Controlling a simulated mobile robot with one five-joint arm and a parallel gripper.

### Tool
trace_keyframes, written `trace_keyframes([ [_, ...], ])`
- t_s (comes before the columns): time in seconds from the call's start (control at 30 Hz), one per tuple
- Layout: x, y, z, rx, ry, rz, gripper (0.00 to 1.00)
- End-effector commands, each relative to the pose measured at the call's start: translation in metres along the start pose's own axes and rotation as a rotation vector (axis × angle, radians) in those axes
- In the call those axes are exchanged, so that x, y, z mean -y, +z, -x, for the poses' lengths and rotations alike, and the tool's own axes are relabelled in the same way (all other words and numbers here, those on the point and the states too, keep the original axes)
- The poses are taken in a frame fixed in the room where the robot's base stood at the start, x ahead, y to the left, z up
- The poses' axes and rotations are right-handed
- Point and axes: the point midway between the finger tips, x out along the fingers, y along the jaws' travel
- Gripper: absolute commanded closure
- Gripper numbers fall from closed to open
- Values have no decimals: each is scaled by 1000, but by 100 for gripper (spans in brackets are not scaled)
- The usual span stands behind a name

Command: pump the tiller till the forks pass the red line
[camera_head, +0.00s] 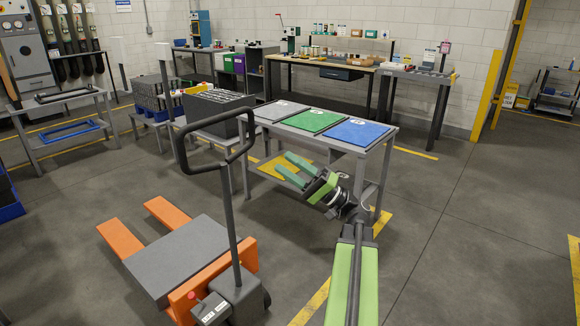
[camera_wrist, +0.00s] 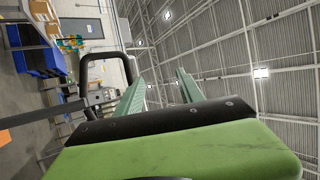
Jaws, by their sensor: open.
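The tiller (camera_head: 231,215) is a dark shaft with a black loop handle. It rises nearly upright from an orange pallet truck in the head view. Its loop handle (camera_wrist: 84,72) also shows left of my fingers in the wrist view. Two orange forks (camera_head: 168,214) point to the back left, low over the floor, with a grey slab (camera_head: 190,258) lying across the truck. My gripper (camera_head: 283,163) is open and empty, right of the loop and apart from it. Its two green fingers also show in the wrist view (camera_wrist: 160,76). I cannot make out a red line.
Crates of dark cans (camera_head: 216,110) stand on a bench behind the tiller. A workbench (camera_head: 350,72) lines the back wall. The floor at right (camera_head: 470,220) is clear.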

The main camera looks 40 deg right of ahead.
Motion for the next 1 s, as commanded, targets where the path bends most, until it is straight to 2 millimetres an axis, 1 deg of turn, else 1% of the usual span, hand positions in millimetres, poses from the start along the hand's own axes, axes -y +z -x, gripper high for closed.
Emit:
trace_keyframes([
  [0.07,-2,0,11,-2,0,2,55],
  [0.17,-5,0,33,-4,1,3,55],
  [0.4,-7,0,103,-4,1,3,55],
  [0.5,-6,0,130,-4,1,3,55],
  [0.6,-5,0,150,-2,0,3,55],
  [0.7,-3,0,165,-1,0,2,55],
  [0.8,-1,0,172,0,0,0,55],
  [1.0,1,0,173,1,-1,0,55],
])
